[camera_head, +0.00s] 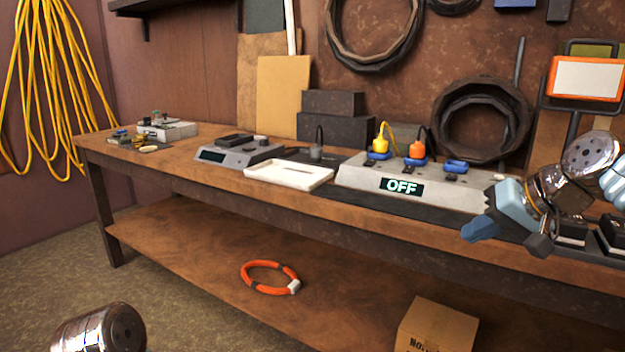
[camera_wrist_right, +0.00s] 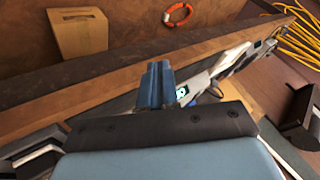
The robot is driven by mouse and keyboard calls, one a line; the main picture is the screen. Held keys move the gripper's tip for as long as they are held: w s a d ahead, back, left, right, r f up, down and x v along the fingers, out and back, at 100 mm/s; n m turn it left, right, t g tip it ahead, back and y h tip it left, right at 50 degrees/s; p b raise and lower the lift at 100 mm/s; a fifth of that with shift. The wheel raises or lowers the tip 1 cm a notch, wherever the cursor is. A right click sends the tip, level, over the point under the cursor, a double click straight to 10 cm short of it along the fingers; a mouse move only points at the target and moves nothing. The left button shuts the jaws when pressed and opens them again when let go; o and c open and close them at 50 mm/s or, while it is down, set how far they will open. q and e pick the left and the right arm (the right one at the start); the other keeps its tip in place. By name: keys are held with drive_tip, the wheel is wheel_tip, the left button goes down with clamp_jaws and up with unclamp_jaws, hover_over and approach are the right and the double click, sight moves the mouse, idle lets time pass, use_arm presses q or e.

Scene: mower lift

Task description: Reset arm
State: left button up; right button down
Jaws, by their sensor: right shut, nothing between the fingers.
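My right gripper (camera_head: 508,232) hangs in front of the right part of the workbench (camera_head: 215,162), beside the grey power box (camera_head: 420,186) whose display reads OFF. Its blue fingers are shut with nothing between them. In the right wrist view the fingers (camera_wrist_right: 157,85) show together at the middle, with the bench edge behind them. Of my left arm only a metal link shows at the bottom left of the head view; its gripper is out of view.
A white tray (camera_head: 288,176) and a scale (camera_head: 238,152) stand on the bench, left of the power box. An orange ring (camera_head: 262,284) and a cardboard box (camera_head: 437,328) are on the lower shelf. A work lamp (camera_head: 586,78) stands at the right. Yellow cable (camera_head: 52,90) hangs at the left.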

drive_tip(key=w+a+f+g, duration=0.1)
drive_tip(key=a+f, duration=0.2)
drive_tip(key=f, duration=1)
drive_tip(key=w+a+f+g, duration=0.1)
drive_tip(key=a+f, duration=0.2)
drive_tip(key=f, duration=0.9)
drive_tip(key=w+a+f+g, duration=0.1)
drive_tip(key=w+a+f, duration=0.15)
drive_tip(key=f, duration=1.05)
drive_tip(key=s+a+f+g, duration=0.1)
drive_tip(key=s+a+f, duration=0.3)
drive_tip(key=s+f, duration=0.6)
drive_tip(key=s+a+f+g, duration=0.2)
drive_tip(key=s+a+f, duration=0.2)
drive_tip(key=s+f, duration=0.6)
drive_tip(key=s, duration=0.3)
drive_tip(key=shift+s+a+f+n+h, duration=0.25)
drive_tip(key=shift+s+a+n+h, duration=0.15)
